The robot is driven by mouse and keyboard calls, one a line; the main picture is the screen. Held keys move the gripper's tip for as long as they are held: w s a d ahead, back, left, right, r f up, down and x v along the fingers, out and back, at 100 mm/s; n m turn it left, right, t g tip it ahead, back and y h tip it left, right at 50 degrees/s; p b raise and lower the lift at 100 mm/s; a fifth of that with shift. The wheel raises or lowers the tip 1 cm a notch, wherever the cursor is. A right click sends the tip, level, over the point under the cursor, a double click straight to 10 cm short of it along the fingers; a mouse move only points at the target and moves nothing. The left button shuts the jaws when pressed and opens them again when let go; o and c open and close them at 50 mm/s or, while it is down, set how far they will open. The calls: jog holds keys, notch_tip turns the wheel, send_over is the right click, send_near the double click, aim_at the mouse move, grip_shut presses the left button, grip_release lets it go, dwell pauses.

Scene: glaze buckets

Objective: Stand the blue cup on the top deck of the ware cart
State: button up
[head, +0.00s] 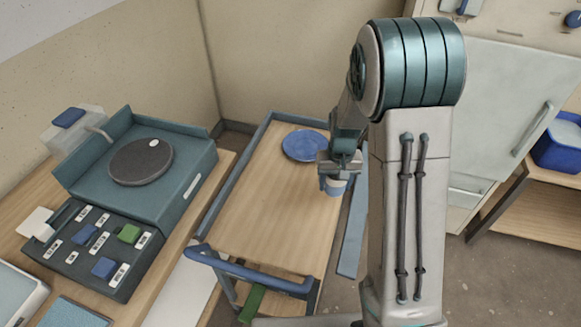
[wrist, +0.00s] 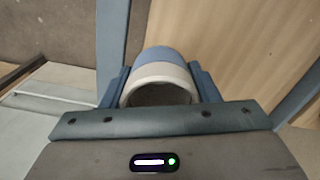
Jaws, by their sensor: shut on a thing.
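The blue cup (head: 335,187) has a pale band. It is at the right edge of the ware cart's wooden top deck (head: 265,205) in the head view. My gripper (head: 338,172) is shut on it, partly hiding it. In the wrist view the cup (wrist: 163,68) sits between my two fingers (wrist: 162,88), its open mouth towards the camera. The bare deck (wrist: 225,35) shows beyond and right of it. I cannot tell whether the cup's base touches the deck.
A blue plate (head: 304,146) lies on the deck's far end, close to the cup. The near deck is clear. A blue handle (head: 245,270) spans the cart's near end. A worktable with a turntable (head: 141,162) stands left; a cabinet (head: 490,95) stands right.

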jog(key=w+a+r+m, duration=0.1)
jog(key=a+r+m, duration=0.15)
jog(key=m, duration=0.55)
send_near(287, 237)
jog(key=shift+w+d+f+p, duration=0.3)
jog(key=shift+w+d+f, duration=0.25)
jog(key=shift+d+f, duration=0.25)
jog(key=shift+f, duration=2)
jog(key=shift+f, duration=0.15)
jog(key=o, duration=1.4)
